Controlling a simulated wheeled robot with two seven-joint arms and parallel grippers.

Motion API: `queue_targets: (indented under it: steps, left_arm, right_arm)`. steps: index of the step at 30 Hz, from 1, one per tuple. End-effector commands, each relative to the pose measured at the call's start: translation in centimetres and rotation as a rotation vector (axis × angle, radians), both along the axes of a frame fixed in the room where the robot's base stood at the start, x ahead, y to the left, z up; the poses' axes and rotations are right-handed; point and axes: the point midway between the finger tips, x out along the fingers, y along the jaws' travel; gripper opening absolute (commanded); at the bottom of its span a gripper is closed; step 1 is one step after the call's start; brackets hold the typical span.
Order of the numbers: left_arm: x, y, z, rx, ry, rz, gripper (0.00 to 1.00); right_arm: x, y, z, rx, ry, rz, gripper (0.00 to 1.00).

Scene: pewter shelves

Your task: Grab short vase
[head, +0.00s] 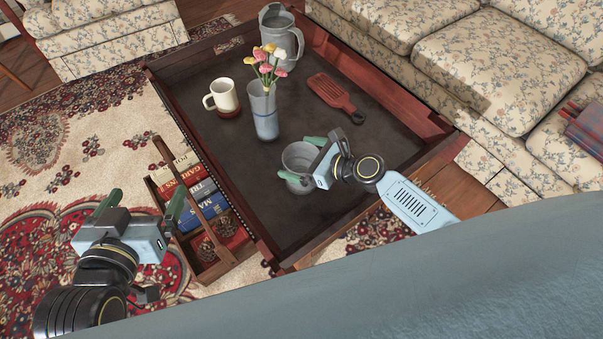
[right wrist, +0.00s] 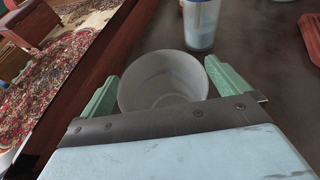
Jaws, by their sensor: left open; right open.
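The short vase, a grey empty cup-like vessel (head: 298,156), stands upright on the dark tabletop near its front corner. My right gripper (head: 304,161) is open around it, one green finger on each side. In the right wrist view the vase (right wrist: 163,80) sits between the two fingers (right wrist: 167,90), its round mouth facing the camera. I cannot tell whether the fingers touch it. My left gripper (head: 140,205) is open and empty, over the rug to the left of the table.
A taller vase with flowers (head: 264,112) stands behind the short vase. A mug (head: 224,97), a pitcher (head: 282,37) and a red slotted board (head: 336,93) are farther back. A raised wooden rim (head: 225,180) borders the table. A wooden caddy with books (head: 200,262) stands left.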

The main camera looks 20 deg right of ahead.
Motion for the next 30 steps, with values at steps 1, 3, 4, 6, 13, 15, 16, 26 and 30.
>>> queue_targets:
  steps: [1,3,4,6,13,15,16,26,30]
  left_arm:
    - [0.04,-0.03,0.09,-0.002,-0.005,-0.001,0.9]
    - [0.04,-0.04,0.11,-0.002,-0.005,-0.001,0.9]
    - [0.04,-0.03,0.11,-0.002,-0.005,-0.001,0.9]
    - [0.04,-0.03,0.1,-0.001,-0.004,0.0,0.9]
    - [0.03,-0.02,0.07,-0.001,-0.003,0.0,0.9]
    - [0.02,-0.02,0.06,-0.001,-0.003,0.0,0.9]
    - [0.02,-0.02,0.06,-0.001,-0.003,0.0,0.9]
    - [0.02,-0.01,0.03,0.0,-0.002,0.0,0.9]
    - [-0.03,0.02,0.0,0.0,0.003,0.0,0.9]
  right_arm:
    - [0.03,0.03,-0.02,0.0,0.0,0.0,1.0]
    - [0.03,0.03,-0.01,0.0,0.0,0.0,1.0]
    - [0.02,0.02,0.0,0.0,0.0,0.0,1.0]
    - [0.02,0.02,0.0,0.0,0.0,0.0,1.0]
    - [0.0,-0.01,-0.01,-0.001,0.001,0.0,0.71]
    - [-0.01,-0.01,-0.02,-0.001,0.0,0.0,0.62]
    - [-0.01,-0.02,-0.01,-0.001,0.0,0.0,0.58]
    - [0.06,-0.01,0.08,0.0,-0.002,-0.001,0.31]
    - [0.05,-0.02,0.1,0.0,-0.002,-0.001,0.31]
